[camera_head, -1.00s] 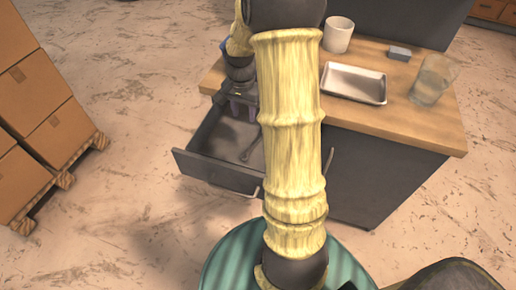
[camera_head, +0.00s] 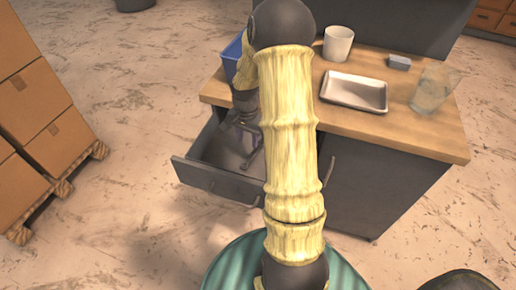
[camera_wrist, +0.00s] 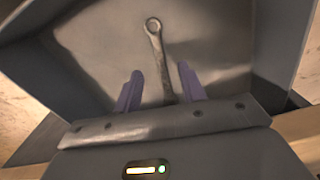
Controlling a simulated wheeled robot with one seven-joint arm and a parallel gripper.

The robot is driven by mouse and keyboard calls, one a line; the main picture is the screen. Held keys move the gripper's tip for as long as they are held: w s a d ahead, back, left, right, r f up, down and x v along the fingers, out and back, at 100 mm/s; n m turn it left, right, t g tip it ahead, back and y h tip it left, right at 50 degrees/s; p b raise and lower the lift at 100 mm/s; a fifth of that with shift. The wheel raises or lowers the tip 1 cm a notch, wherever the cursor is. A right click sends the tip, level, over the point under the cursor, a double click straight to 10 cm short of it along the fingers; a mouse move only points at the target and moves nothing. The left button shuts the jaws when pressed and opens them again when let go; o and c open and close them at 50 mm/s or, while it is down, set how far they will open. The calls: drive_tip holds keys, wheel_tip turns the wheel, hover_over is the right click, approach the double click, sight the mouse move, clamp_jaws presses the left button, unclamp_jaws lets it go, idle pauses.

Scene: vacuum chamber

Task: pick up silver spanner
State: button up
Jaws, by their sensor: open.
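The silver spanner (camera_wrist: 157,55) lies on the floor of the open drawer (camera_wrist: 95,50), its ring end pointing away from my gripper in the wrist view. My gripper (camera_wrist: 160,82) is open, and its two purple fingers stand on either side of the spanner's shaft in that view. I cannot tell how far the fingertips are above the drawer floor. The spanner's near end is hidden behind my gripper's body. In the head view my gripper (camera_head: 240,122) is over the drawer, and part of the spanner (camera_head: 250,158) shows beside my arm.
The drawer front (camera_head: 215,182) and side walls surround my gripper. On the wooden countertop (camera_head: 390,122) are a white cup (camera_head: 338,43), a metal tray (camera_head: 353,91), a grey block (camera_head: 400,62) and a glass (camera_head: 434,88). A blue bin (camera_head: 232,57) stands at the counter's left. Stacked boxes (camera_head: 35,105) are far left.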

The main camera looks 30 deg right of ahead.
sight(249, 159)
drive_tip(key=shift+f, duration=1.9)
drive_tip(key=f, duration=0.5)
drive_tip(key=shift+s+f+b, duration=0.1)
drive_tip(key=shift+s+b, duration=0.1)
drive_tip(key=shift+b, duration=0.15)
clamp_jaws()
